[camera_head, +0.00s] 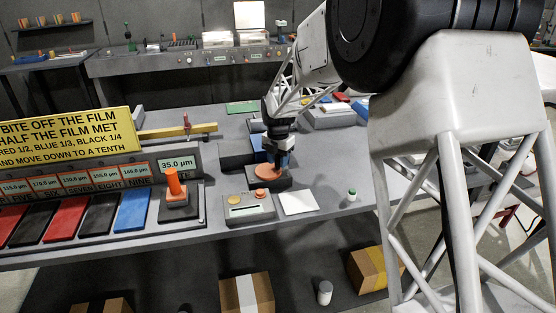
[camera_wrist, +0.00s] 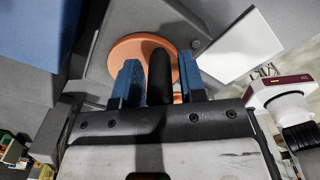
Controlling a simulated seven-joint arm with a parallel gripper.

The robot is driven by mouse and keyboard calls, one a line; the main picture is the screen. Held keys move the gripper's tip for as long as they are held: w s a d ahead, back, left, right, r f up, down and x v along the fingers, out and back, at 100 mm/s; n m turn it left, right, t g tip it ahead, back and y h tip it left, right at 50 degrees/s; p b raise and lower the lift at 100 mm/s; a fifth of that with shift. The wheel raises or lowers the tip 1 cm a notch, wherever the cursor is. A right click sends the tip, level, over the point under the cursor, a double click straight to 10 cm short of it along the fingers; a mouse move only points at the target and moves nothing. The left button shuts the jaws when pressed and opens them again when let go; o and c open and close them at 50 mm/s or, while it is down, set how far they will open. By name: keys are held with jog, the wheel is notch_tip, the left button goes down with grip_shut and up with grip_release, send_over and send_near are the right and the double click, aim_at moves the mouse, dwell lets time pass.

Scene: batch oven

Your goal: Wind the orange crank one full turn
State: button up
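The orange crank (camera_head: 268,171) is a round orange disc on a dark base on the bench. It also shows in the wrist view (camera_wrist: 120,53), with a dark upright handle (camera_wrist: 160,78) on it. My gripper (camera_head: 276,160) is over the crank, pointing down. In the wrist view my gripper's blue fingers (camera_wrist: 160,85) stand on either side of the handle, with narrow gaps and some orange showing between. The gripper looks open around the handle. In the head view the fingers hide the handle and part of the disc.
Left of the crank is a grey box (camera_head: 247,207) with buttons. An orange upright knob (camera_head: 175,184) stands farther left by a display. A dark block sits behind the crank.

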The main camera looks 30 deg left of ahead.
grip_shut()
jog(key=shift+m, duration=0.3)
